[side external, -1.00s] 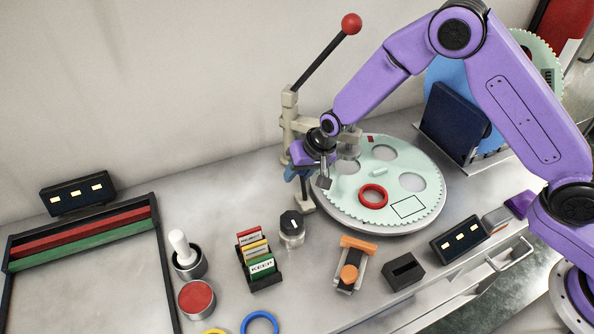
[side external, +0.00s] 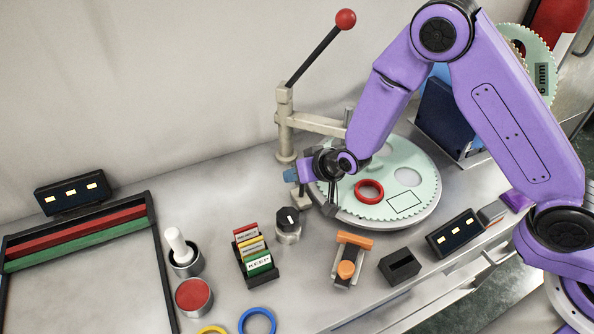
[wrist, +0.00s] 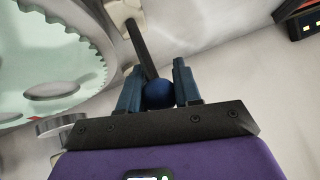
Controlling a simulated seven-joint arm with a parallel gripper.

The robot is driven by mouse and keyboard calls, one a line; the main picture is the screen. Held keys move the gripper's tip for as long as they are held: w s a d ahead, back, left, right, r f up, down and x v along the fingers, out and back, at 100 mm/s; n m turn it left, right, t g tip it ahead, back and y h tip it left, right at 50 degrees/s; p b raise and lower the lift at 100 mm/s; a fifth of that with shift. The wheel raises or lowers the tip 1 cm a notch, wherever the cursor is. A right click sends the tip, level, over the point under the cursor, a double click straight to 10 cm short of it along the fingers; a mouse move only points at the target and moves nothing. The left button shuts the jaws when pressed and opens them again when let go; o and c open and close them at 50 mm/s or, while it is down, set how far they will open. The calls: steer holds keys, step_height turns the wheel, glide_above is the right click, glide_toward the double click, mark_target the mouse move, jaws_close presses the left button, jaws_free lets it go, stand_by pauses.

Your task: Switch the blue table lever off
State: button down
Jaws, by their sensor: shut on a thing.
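The blue table lever shows in the wrist view as a round blue knob (wrist: 160,95) on the end of a dark rod (wrist: 141,48). The rod runs up and left from the knob to a pale mount. My gripper (wrist: 157,70) has its two blue fingers on either side of the knob and is shut on it. In the side external view my gripper (side external: 290,175) is low at the left edge of the round plate, beside the beige post. There the gripper and wrist hide the knob and most of the lever.
A beige post (side external: 284,135) with a red-knobbed arm (side external: 346,19) rises behind my gripper. The pale green toothed disc (side external: 425,190) carries a red ring (side external: 369,191). A black-topped knob (side external: 288,222), a card holder (side external: 262,279) and an orange clamp (side external: 347,270) stand in front.

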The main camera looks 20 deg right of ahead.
steer(key=s+t, duration=0.2)
steer(key=t, duration=0.1)
steer(key=shift+s+f+n, duration=0.15)
steer(key=shift+n, duration=0.15)
steer(key=shift+s+f+t+y, duration=0.15)
steer(key=shift+s+t, duration=0.2)
steer(key=shift+t, duration=0.35)
steer(key=shift+s+f+t+y, duration=0.15)
steer(key=shift+s+t, duration=0.15)
steer(key=shift+t, duration=0.4)
steer(key=shift+s+r, duration=0.1)
steer(key=c, duration=0.8)
jaws_free()
